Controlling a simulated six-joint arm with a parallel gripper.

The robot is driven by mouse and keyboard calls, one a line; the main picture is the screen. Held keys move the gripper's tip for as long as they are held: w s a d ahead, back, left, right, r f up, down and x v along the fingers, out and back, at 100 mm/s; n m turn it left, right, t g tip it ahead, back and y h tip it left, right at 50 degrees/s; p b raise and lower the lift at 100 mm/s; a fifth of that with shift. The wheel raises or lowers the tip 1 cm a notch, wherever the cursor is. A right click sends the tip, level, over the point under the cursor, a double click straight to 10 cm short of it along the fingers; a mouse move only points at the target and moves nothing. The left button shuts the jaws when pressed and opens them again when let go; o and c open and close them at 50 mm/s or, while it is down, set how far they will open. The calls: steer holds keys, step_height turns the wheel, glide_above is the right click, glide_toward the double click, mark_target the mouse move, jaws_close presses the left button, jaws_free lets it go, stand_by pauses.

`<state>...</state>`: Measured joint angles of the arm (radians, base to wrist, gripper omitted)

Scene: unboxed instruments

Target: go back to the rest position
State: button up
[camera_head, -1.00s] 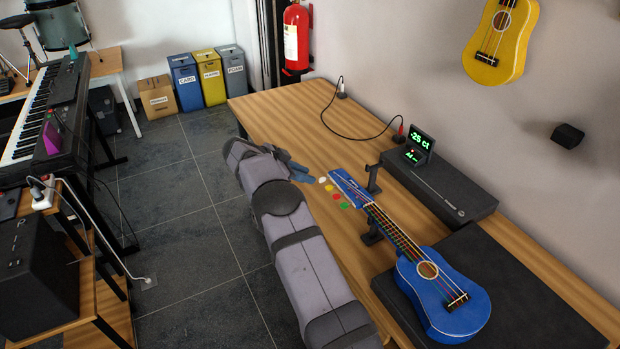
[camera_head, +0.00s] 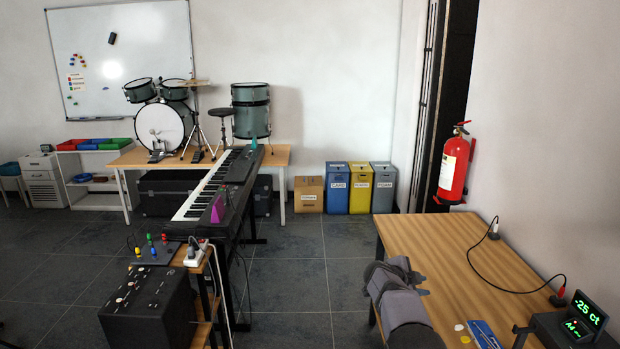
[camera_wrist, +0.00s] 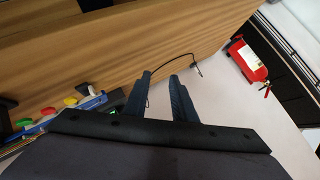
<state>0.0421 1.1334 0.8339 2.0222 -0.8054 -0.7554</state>
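My gripper (camera_head: 418,279) is above the left part of the wooden table, at the end of my grey arm in the head view. In the wrist view my gripper (camera_wrist: 160,76) has its two dark fingers apart, with nothing held between them. Beyond the fingers are the table top (camera_wrist: 130,40) and a thin black cable. The blue ukulele's headstock (camera_head: 484,334) shows at the bottom of the head view; the rest of it is out of frame.
A tuner display (camera_head: 588,309) reading -25 ct stands at the right. A black cable (camera_head: 480,270) crosses the table. A red fire extinguisher (camera_head: 455,165) hangs on the wall.

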steer(key=w+a+f+n+t+y, duration=0.1)
steer(key=a+f+n+t+y, duration=0.2)
steer(key=a+f+n+y, duration=0.7)
steer(key=s+a+f+n+g+y, duration=0.1)
steer(key=s+a+f+g, duration=0.25)
steer(key=s+a, duration=0.4)
steer(key=s+a+f+n+g+y, duration=0.15)
steer(key=s+a+f, duration=0.35)
steer(key=s, duration=0.6)
steer(key=s+d+r+n+g+h, duration=0.1)
steer(key=s+r+n+g, duration=0.15)
steer(key=s, duration=0.75)
steer(key=s+d+r+n+g+h, duration=0.1)
steer(key=s+r+n+g, duration=0.15)
steer(key=s, duration=0.75)
steer(key=s+d+r+n+g+h, duration=0.1)
steer(key=s+r+n+g, duration=0.15)
steer(key=s, duration=0.75)
steer(key=s+r+p, duration=0.1)
steer(key=s+r, duration=0.4)
steer(key=w+r+t+p, duration=0.1)
steer(key=w+r+t, duration=0.2)
steer(key=w+r, duration=0.1)
steer(key=shift+w+d+r, duration=0.15)
steer(key=shift+w+r, duration=0.15)
steer(key=shift+r, duration=0.5)
steer(key=shift+f+h, duration=0.1)
steer(key=shift+h, duration=0.15)
jaws_close()
